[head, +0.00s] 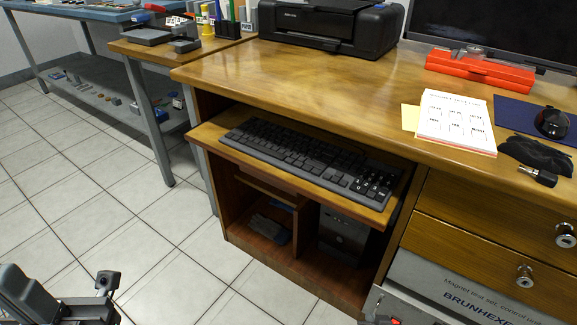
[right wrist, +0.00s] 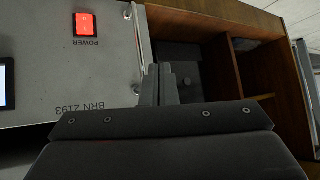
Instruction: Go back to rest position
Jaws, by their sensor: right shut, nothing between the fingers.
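My right gripper (right wrist: 165,75) shows in the right wrist view. Its two fingers are together with nothing between them. They lie across the edge between the grey control box (right wrist: 90,75) and the open wooden compartment (right wrist: 240,65), and I cannot tell that they touch either. A red power switch (right wrist: 87,24) is on the box face. Dark links of my own arm show at the lower left of the head view. My left gripper's fingers cannot be made out.
The desk's keyboard shelf (head: 210,140) sticks out with a black keyboard (head: 310,158) on it. The grey box (head: 470,285) stands below the drawer (head: 490,245) at the lower right. The tiled floor (head: 120,225) is clear at the left.

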